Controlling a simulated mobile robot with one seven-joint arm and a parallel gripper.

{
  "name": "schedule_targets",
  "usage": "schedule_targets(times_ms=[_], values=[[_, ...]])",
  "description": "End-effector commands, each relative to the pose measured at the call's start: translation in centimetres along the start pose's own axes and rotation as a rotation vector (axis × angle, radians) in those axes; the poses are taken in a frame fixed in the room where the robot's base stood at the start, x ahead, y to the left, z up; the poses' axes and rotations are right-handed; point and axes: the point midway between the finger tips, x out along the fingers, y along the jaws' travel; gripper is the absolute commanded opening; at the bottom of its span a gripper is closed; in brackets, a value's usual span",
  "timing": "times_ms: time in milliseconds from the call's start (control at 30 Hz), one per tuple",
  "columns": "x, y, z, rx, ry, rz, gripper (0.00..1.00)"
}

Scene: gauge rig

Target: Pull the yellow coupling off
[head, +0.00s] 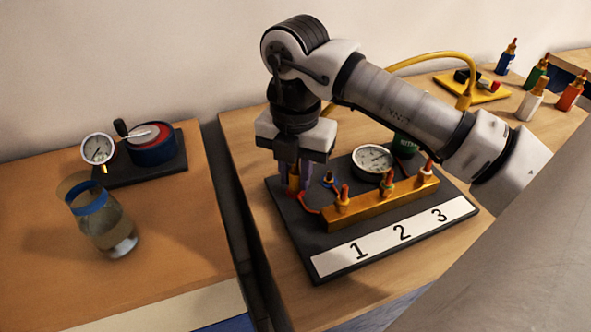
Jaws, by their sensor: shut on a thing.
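My gripper (294,178) points down at the left end of the dark gauge board (330,238). Its fingers are shut on a small orange-yellow piece (293,187), which looks like the yellow coupling; the fingers and palm hide most of it. A yellow hose (432,55) arches from a yellow base (478,90) behind my arm toward my gripper, its near end hidden. A brass manifold (372,208) on the board carries several red-tipped fittings beside labels 1, 2, 3. Whether the held piece is still seated on a port cannot be told.
A round gauge (372,159) stands behind the manifold, near a green cylinder (404,146). Several coloured bottles (533,100) stand at the back right. On the left table are a glass jug (104,225) and a dark board (140,170) with another gauge. A gap separates the tables.

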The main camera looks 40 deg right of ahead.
Motion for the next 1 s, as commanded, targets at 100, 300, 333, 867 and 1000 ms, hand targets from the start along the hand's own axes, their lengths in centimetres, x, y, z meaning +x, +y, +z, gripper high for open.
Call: schedule_targets(times_ms=[100,300,333,867,1000], values=[[-0.2,0.0,0.0,0.0,-0.001,0.001,0.0],[-0.6,0.0,0.0,0.0,-0.001,0.001,0.0],[-0.7,0.0,0.0,0.0,-0.001,0.001,0.0],[-3.4,0.0,0.0,0.0,-0.002,0.001,0.0],[-4.1,0.0,0.0,0.0,-0.001,0.0,0.0]])
